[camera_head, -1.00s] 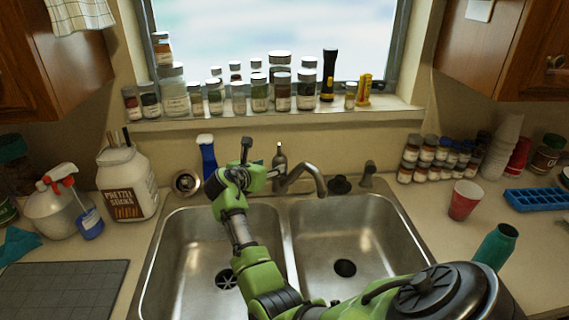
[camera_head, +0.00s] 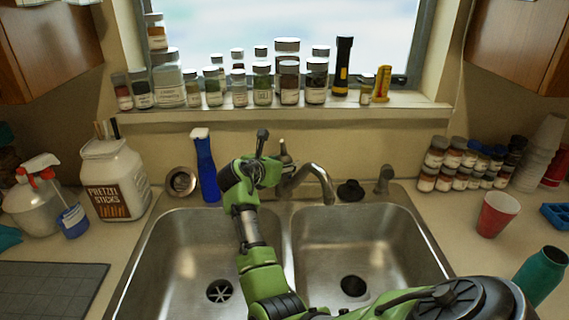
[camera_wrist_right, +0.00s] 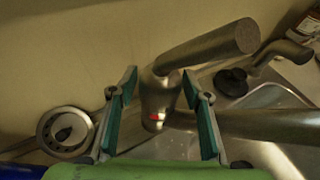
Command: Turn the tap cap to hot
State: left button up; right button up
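The metal tap (camera_head: 318,180) stands behind the divider of the double sink. In the right wrist view its upright body (camera_wrist_right: 157,100) carries a small red mark, and the cap's lever (camera_wrist_right: 212,46) points up and to the right. My right gripper (camera_head: 274,168) is just left of the tap in the head view and partly hides its base. In the right wrist view my right gripper (camera_wrist_right: 160,82) is open, with one finger on each side of the tap body as seen. I cannot tell whether either finger touches it. My left gripper is not in view.
A black stopper (camera_head: 350,191) and a small side fitting (camera_head: 383,180) are right of the tap. Jars (camera_head: 262,85) line the sill above. Both sink basins are empty.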

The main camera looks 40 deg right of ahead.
jog(key=c, duration=0.8)
jog(key=shift+o, duration=0.2)
jog(key=shift+d+r+m+g+p, duration=0.1)
jog(key=shift+r+m+g+p, duration=0.1)
jog(key=shift+m+g+p, duration=0.7)
jog(key=shift+h+p, duration=0.3)
jog(key=shift+p, duration=0.05)
jog(key=shift+f+m+g, duration=0.1)
jog(key=shift+m+g, duration=0.3)
jog(key=shift+g, duration=0.3)
jog(key=shift+f+m+g+b, duration=0.25)
jog(key=shift+m+g+b, duration=0.35)
jog(key=shift+m+g, duration=0.1)
jog(key=shift+m+g+b, duration=0.4)
jog(key=shift+g+b, duration=0.1)
jog(key=shift+b, duration=0.2)
jog(key=m+g+b, duration=0.1)
jog(key=g+b, duration=0.1)
jog(key=b, duration=0.2)
jog(key=shift+m, duration=0.4)
